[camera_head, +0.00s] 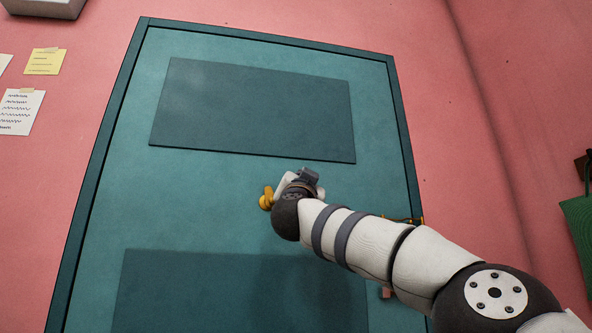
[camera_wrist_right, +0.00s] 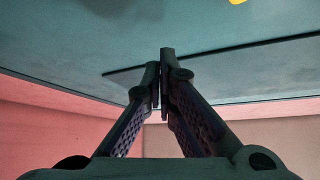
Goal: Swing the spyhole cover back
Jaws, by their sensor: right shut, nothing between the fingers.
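The gold spyhole cover (camera_head: 267,198) is on the teal door (camera_head: 225,195), just left of my right wrist in the head view. Part of it may be hidden behind the wrist. A small gold piece (camera_wrist_right: 237,2), probably the same cover, shows at the top edge of the right wrist view. My right gripper (camera_head: 308,178) is close to the door, to the right of and slightly above the cover. In the right wrist view its fingers (camera_wrist_right: 160,62) are together and hold nothing. I cannot tell whether they touch the door. My left gripper is not in view.
The door has a dark upper panel (camera_head: 255,108) and a lower panel (camera_head: 190,295). A gold handle (camera_head: 410,220) is at the door's right edge, partly behind my right arm. Paper notes (camera_head: 44,62) hang on the pink wall at left. A green item (camera_head: 580,230) hangs at far right.

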